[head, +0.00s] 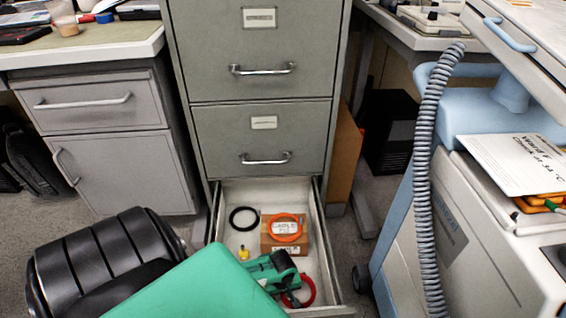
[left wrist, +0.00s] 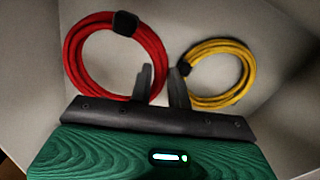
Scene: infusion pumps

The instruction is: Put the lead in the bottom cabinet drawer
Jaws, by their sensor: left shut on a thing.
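The bottom cabinet drawer (head: 328,260) is pulled open. My left gripper (head: 285,275) is over its front part, pointing down into it, and shut on a coiled red lead (head: 306,293). In the left wrist view the fingers (left wrist: 161,88) are at the right side of the red coil (left wrist: 77,50), which has a black strap. The red lead shows within the drawer's outline; whether it touches the drawer floor I cannot tell. A coiled yellow lead (left wrist: 246,70) lies just right of the fingers. My right gripper is not in view.
In the drawer are a black ring-shaped coil (head: 235,222) and an orange coil (head: 286,238) on a cardboard box (head: 268,246). The upper cabinet drawers (head: 262,140) are shut. A pale cart (head: 490,240) with a grey coiled cord (head: 424,190) stands close on the right.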

